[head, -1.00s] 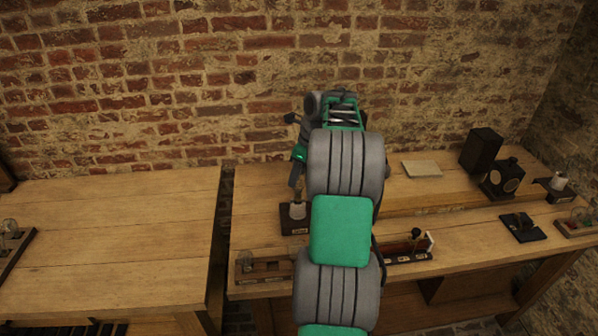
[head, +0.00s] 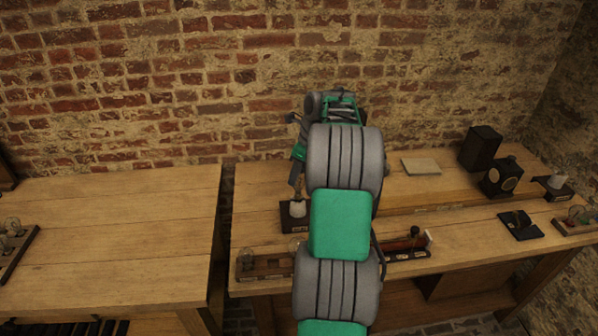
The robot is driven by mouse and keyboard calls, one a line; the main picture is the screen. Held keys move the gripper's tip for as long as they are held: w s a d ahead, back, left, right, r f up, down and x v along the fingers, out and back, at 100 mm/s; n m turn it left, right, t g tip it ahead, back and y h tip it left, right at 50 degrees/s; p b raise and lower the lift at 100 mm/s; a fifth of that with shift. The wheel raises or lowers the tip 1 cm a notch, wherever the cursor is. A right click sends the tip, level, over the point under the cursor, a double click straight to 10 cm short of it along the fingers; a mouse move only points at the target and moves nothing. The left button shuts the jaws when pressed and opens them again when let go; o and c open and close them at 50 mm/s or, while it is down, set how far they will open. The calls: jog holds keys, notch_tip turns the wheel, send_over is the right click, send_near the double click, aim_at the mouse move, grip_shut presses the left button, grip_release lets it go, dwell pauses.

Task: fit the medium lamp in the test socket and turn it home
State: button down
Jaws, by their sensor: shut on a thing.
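My gripper (head: 296,188) points down over the test socket, left of my arm in the head view. It is small and partly covered by my own arm. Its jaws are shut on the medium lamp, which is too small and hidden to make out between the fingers. The test socket is a pale round holder (head: 297,210) on a dark square base (head: 292,224) with a small label. The fingertips are directly above the pale holder, at or very near its top. I cannot tell whether the lamp is seated in it.
A wooden rack (head: 262,274) with a glass bulb stands at the bench's front edge. Right of my arm is a dark tray (head: 412,253) with a red item. Black boxes (head: 481,148) stand at the back right. A gap separates the left bench (head: 110,235).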

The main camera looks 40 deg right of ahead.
jog(key=shift+f+p, duration=0.45)
jog(key=shift+f, duration=0.65)
dwell(0.4)
jog(key=shift+f+p, duration=0.15)
jog(key=shift+p, duration=0.4)
dwell(0.4)
jog(key=shift+a+m+p, duration=0.1)
jog(key=shift+m+p, duration=0.4)
jog(key=shift+p, duration=0.1)
jog(key=m+p, duration=0.2)
jog(key=shift+m+h, duration=0.4)
jog(key=shift+m+h+p, duration=0.3)
jog(key=shift+m+p, duration=0.05)
jog(key=shift+m, duration=1.05)
jog(key=c, duration=0.6)
grip_release()
